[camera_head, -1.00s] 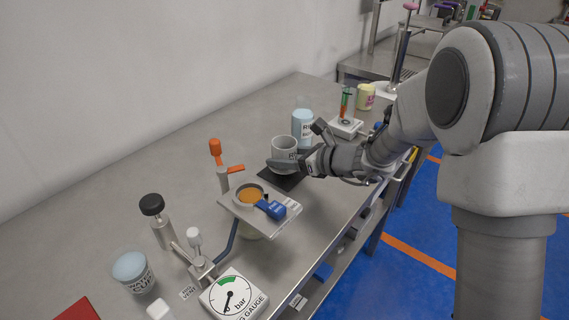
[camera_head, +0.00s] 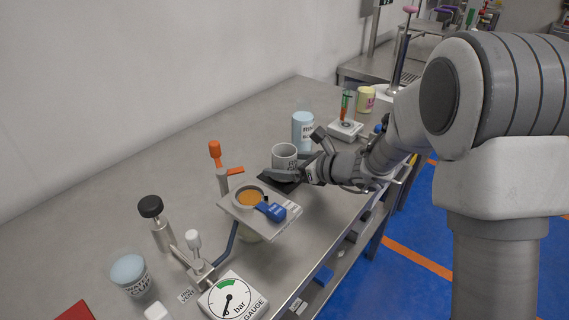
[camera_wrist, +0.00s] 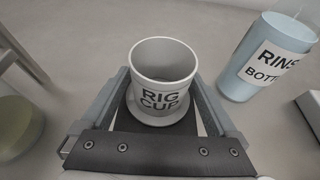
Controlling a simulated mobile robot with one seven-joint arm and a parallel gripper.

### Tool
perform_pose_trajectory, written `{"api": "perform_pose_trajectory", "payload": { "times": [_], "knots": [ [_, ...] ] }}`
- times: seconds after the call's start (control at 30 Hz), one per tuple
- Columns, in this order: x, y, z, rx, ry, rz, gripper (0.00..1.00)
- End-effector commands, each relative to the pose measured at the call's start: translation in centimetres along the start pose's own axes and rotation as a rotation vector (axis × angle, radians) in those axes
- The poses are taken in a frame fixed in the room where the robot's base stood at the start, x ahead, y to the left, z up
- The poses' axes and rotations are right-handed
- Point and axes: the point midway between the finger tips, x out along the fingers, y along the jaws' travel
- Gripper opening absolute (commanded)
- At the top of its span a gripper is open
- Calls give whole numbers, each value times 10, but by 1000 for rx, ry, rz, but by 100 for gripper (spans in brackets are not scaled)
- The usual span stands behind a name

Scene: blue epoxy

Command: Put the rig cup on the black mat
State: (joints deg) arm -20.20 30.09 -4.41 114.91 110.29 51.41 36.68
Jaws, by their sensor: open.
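The rig cup (camera_wrist: 163,80) is a light grey, upright cup with dark "RIG CUP" lettering, and it stands between my fingers in the wrist view. It also shows in the head view (camera_head: 285,155), just behind my gripper. My gripper (camera_head: 284,174) is open, low around the cup, with one finger on each side. The black mat (camera_head: 291,186) lies under the cup and gripper on the bench, largely covered by them. The cup appears to stand on the mat, but its lower edge is partly hidden in the head view.
A pale blue rinse bottle (camera_head: 303,130) stands close behind the cup. A raised plate (camera_head: 272,219) with an orange-filled dish and a blue block is just in front. An orange-handled valve (camera_head: 217,160) is left of it. The bench (camera_head: 160,150) toward the wall is clear.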

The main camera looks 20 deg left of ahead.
Motion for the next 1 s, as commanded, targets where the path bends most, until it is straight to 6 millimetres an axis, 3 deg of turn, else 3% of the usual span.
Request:
{"api": "perform_pose_trajectory", "payload": {
  "times": [0.17, 0.4, 0.6, 1.0],
  "knots": [
    [-22, -2, 4, 2, 0, -4, 94],
    [-76, -2, 4, 1, 0, -5, 94],
    [-108, -1, 3, 1, -1, -2, 94],
    [-123, 2, 4, -17, 3, 6, 94]
  ]
}}
